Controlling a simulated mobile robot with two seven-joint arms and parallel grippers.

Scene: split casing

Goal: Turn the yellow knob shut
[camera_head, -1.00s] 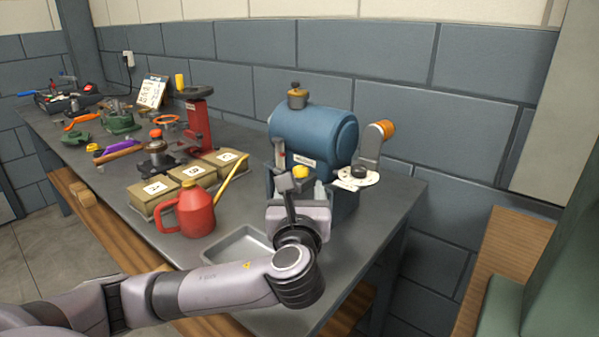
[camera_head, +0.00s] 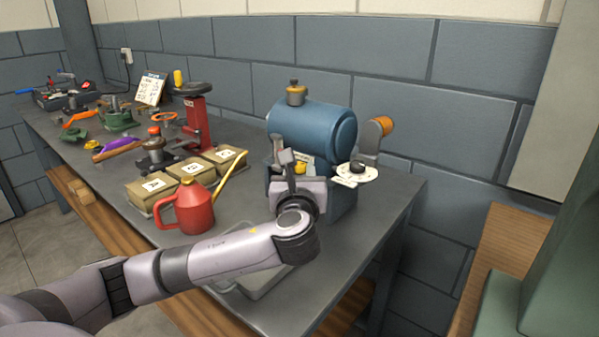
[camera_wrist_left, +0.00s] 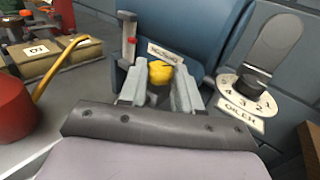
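The yellow knob (camera_head: 300,168) sits on the front of the blue machine (camera_head: 312,130), low under its rounded drum. In the left wrist view the knob (camera_wrist_left: 160,72) shows between the two finger ends. My left gripper (camera_head: 293,165) is at the machine's front, in front of the knob, and partly covers it in the head view. In the left wrist view its fingers (camera_wrist_left: 160,90) stand apart, one on each side of the knob. I see no clear contact. My right gripper is not in view.
A white numbered dial (camera_head: 367,175) with a black knob is right of the gripper. A red oil can (camera_head: 190,208) and labelled boxes (camera_head: 152,190) stand left. A grey tray (camera_head: 258,285) lies under my left arm. The bench's right front is clear.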

